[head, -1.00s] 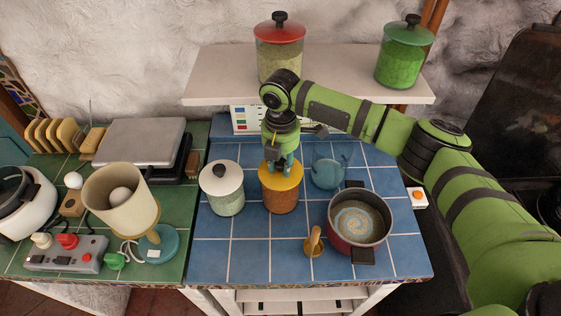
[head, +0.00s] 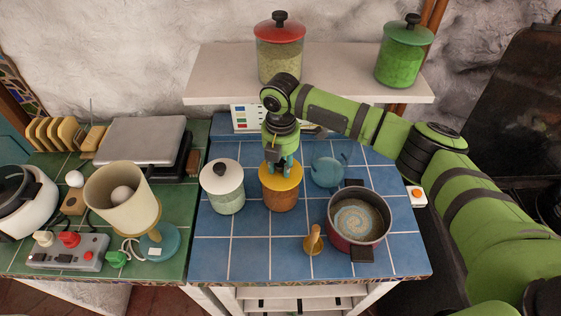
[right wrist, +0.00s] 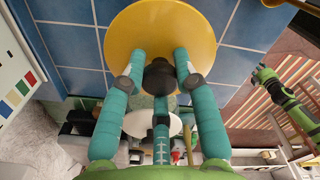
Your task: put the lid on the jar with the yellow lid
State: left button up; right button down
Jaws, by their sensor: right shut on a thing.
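The yellow lid (head: 288,177) lies level over the mouth of the jar with orange-brown contents (head: 281,198) on the blue tiles. No gap shows between lid and rim in the head view, but I cannot tell if it is fully seated. My right gripper (head: 282,164) points down from above, shut on the lid's dark knob (right wrist: 160,75). In the right wrist view the lid (right wrist: 124,40) hides the jar beneath it. My left gripper (right wrist: 264,77) shows small at the right of the right wrist view, off the counter's front; its jaws are unclear.
A white-lidded jar (head: 223,185) stands close left of the jar. A blue teapot-like object (head: 327,172), a red pot (head: 345,236) and a wooden-handled tool (head: 313,242) stand to the right. A shelf (head: 220,88) with two jars is behind. The front-left blue tiles are clear.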

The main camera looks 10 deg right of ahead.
dwell(0.4)
jog(key=c, duration=0.9)
grip_release()
jog(key=shift+o, duration=0.2)
jog(key=o, duration=0.5)
jog(key=shift+r+p, duration=0.7)
jog(key=shift+r, duration=2.8)
